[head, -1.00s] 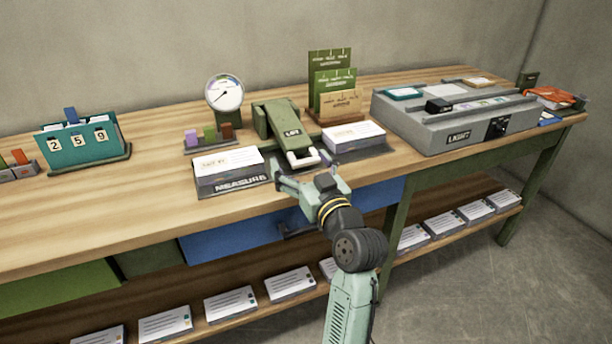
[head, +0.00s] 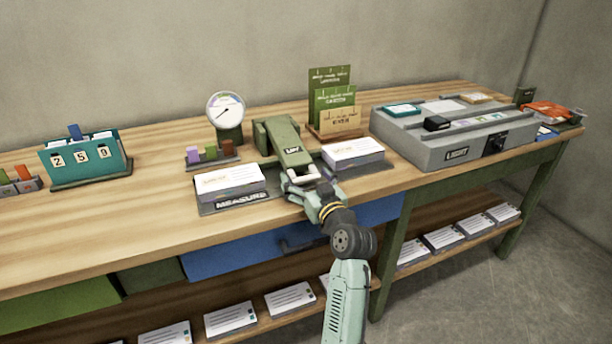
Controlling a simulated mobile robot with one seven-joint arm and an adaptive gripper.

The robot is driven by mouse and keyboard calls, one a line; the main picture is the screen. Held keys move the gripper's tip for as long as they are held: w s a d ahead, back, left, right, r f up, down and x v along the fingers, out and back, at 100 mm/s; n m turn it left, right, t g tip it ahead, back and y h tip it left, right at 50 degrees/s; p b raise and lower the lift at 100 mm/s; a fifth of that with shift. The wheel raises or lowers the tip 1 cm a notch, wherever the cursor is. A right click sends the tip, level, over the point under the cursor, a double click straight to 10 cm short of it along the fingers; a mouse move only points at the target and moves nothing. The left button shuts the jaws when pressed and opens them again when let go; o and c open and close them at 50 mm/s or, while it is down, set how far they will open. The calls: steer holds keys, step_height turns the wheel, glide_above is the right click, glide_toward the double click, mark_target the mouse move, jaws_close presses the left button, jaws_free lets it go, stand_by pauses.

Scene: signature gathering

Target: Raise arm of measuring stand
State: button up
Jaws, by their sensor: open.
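The measuring stand (head: 236,205) sits on the bench with "MEASURE" on its front edge. Its green arm (head: 287,140) slopes down toward the front and ends in a pale handle (head: 301,177). White paper stacks lie on the stand left (head: 229,181) and right (head: 353,153) of the arm. A round dial (head: 225,109) stands behind it. My gripper (head: 308,183) is open at the front of the arm, with its fingers around or right beside the handle. Whether the fingers touch the handle cannot be told.
Small colored blocks (head: 211,153) and a teal calendar holder (head: 85,158) stand to the left. Green card racks (head: 332,100) stand behind, and a grey light box (head: 455,130) is to the right. A blue drawer (head: 235,250) is below the bench edge.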

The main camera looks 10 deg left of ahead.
steer(key=shift+c, duration=0.5)
steer(key=c, duration=1.6)
